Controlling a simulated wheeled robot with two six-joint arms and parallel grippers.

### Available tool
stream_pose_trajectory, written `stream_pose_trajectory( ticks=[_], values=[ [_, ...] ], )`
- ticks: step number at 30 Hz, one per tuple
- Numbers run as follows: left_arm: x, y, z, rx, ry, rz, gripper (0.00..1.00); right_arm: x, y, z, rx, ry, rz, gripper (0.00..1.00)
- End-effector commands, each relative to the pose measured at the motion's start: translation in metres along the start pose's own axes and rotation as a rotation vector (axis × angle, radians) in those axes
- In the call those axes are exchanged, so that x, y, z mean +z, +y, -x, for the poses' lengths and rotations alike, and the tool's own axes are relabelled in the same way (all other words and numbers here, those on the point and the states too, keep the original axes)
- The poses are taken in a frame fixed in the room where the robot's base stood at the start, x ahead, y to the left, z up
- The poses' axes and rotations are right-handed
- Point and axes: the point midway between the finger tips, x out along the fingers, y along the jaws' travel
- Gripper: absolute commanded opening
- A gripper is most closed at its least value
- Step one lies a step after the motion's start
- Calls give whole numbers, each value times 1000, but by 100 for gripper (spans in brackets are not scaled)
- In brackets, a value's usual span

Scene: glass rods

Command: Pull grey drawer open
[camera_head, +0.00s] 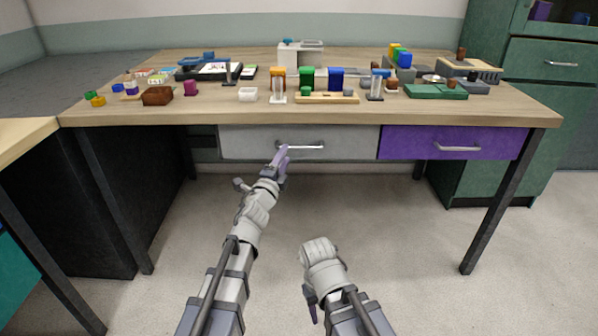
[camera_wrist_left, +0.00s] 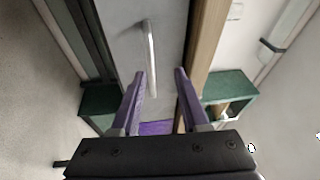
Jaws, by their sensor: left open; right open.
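The grey drawer (camera_head: 350,143) sits under the tabletop, left of a purple drawer, and looks closed. Its silver bar handle (camera_head: 306,146) is on the drawer front; the handle also shows in the left wrist view (camera_wrist_left: 151,55). My left gripper (camera_head: 280,156) is just in front of the handle's left part in the head view. In the left wrist view its purple fingers (camera_wrist_left: 160,95) are apart with nothing between them, and the handle is ahead of them, nearer the left finger. Contact with the handle is not visible. My right gripper (camera_head: 312,300) is low, away from the drawers.
The purple drawer (camera_head: 455,144) is to the right with its own handle. The wooden tabletop (camera_head: 200,112) above holds several small items, near my left gripper's upper side. Dark table legs (camera_head: 495,205) stand at the sides. The floor below the drawers is clear.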

Motion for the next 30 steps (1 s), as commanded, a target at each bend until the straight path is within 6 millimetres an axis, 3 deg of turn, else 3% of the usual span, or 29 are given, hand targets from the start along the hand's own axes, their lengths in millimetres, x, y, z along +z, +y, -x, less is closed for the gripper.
stream_pose_trajectory(
  ticks=[1, 4, 17, 30],
  values=[
    [-2, 16, 0, -16, 26, -25, 45, -1, -2, -20, 0, 0, 0, 50],
    [-8, 22, 0, -41, 69, -67, 45, -2, -3, -30, 0, 0, 1, 50],
    [-14, 21, -5, -58, 101, -97, 45, -2, -3, -31, 0, 0, 1, 50],
    [-19, 17, -64, -58, 100, -95, 45, -1, -2, -20, 0, 0, 4, 50]
  ],
)
